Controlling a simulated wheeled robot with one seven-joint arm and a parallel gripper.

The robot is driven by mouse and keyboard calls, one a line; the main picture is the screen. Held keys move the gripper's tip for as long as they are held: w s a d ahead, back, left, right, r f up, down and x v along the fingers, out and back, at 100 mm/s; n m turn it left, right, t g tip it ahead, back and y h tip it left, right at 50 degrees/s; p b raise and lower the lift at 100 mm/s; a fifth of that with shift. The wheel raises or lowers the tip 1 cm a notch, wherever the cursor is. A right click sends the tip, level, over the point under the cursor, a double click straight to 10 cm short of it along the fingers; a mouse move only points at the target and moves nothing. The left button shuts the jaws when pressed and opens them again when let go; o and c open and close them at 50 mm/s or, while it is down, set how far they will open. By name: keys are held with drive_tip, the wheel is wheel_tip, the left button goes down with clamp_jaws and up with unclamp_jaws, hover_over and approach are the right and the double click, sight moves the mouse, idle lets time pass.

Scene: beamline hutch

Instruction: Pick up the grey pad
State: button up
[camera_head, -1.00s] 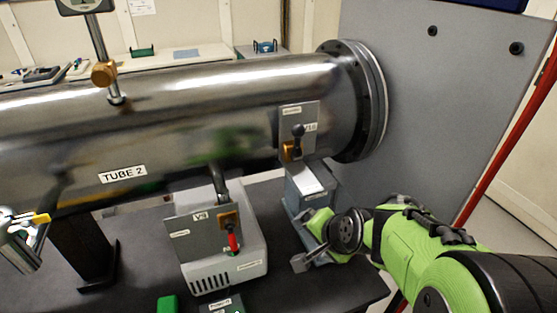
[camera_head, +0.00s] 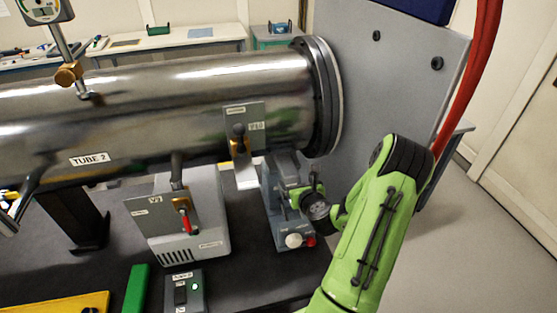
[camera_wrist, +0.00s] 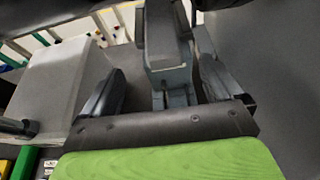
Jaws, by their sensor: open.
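A small flat grey pad-like piece (camera_head: 125,43) lies on the white back bench behind the tube. It is tiny in view, so I cannot be sure it is the grey pad. My gripper (camera_head: 288,192) is at the grey-blue unit (camera_head: 285,222) under the tube's right end, far from that piece. In the wrist view my gripper (camera_wrist: 163,68) has its two dark fingers apart, with a grey-blue block (camera_wrist: 168,78) showing between them. I cannot tell whether the fingers touch it. My wrist hides part of the unit.
The large metal tube (camera_head: 200,95) crosses the view. A pale box (camera_head: 205,215), a switch box (camera_head: 184,292), a green block (camera_head: 136,288) and a yellow piece (camera_head: 60,303) are on the dark table. A red hose (camera_head: 468,80) hangs right. Floor (camera_head: 475,240) is clear at the right.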

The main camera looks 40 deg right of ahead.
sight(290, 172)
drive_tip(key=p+x, duration=0.2)
drive_tip(key=x, duration=1.1)
drive_tip(key=shift+s, duration=0.25)
drive_tip(key=shift+c, duration=1.3)
drive_tip(key=c, duration=1)
drive_tip(key=shift+c, duration=0.6)
drive_tip(key=shift+r, duration=0.15)
